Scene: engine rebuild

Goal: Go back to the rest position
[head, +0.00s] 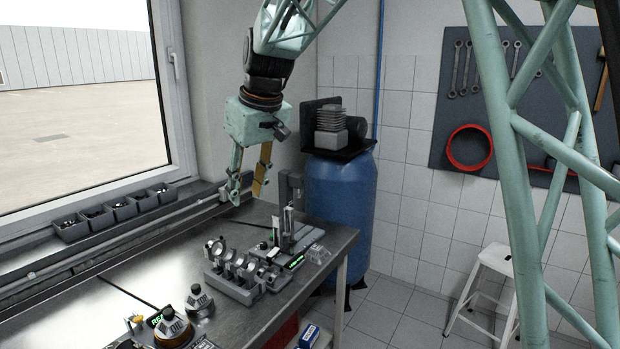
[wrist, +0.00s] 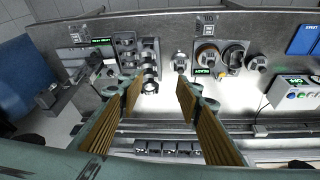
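My gripper (head: 249,190) hangs from my arm above the back right part of the steel workbench (head: 97,314), pointing down. In the wrist view my gripper (wrist: 158,92) shows two ribbed, brass-coloured fingers well apart with nothing between them. It is clear of the bench and touches nothing that I can see. A grey engine fixture (head: 235,275) with several rings stands below it on the bench; it also shows in the wrist view (wrist: 150,62).
Small grey bins (head: 125,209) line the window sill. A measuring stand (head: 288,222) stands behind the fixture. A blue compressor tank (head: 340,205) stands past the bench's right end. A white stool (head: 495,260) stands at right.

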